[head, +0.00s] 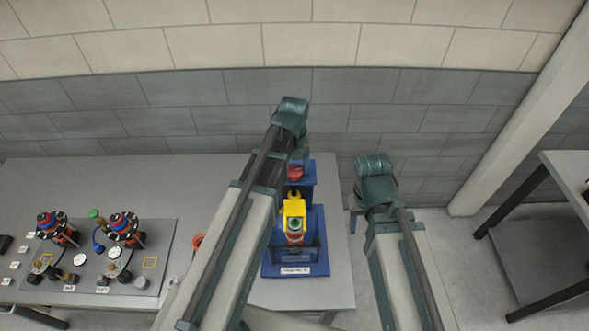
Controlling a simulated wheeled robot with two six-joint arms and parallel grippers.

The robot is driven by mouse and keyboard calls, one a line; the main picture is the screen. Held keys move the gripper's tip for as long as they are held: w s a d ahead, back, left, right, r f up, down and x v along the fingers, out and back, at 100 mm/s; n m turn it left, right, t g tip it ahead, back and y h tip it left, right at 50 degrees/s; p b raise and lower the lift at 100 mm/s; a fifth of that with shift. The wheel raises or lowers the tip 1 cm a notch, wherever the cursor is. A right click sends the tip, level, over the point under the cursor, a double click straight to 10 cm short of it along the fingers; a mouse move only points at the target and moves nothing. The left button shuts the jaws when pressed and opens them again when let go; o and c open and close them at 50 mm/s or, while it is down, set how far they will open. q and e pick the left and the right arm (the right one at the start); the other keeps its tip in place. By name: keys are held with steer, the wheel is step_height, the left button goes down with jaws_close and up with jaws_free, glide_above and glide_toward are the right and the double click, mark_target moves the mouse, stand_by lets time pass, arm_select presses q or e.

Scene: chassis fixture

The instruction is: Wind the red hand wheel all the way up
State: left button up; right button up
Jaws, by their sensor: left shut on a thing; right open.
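A blue fixture (312,240) stands on the grey table, with a yellow part (294,208) and a green-topped part (296,225) at its middle. The red hand wheel (296,173) shows at the back top of the fixture, partly hidden by my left arm. My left gripper (299,158) is at the red wheel and shut on it; its fingers are mostly hidden behind the wrist. My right gripper (354,217) is open and empty, to the right of the fixture near the table's right edge.
A grey board (165,265) on the left of the table carries two round stands with red and blue tops and several small parts. An orange ring (198,241) is partly hidden by my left arm. Another table (570,170) stands at far right. A wall is behind.

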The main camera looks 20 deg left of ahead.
arm_select(q)
steer(key=n, duration=0.4)
steer(key=shift+n, duration=0.3)
steer(key=n, duration=0.3)
steer(key=shift+n, duration=0.3)
steer(key=n, duration=0.4)
steer(key=shift+n, duration=1.6)
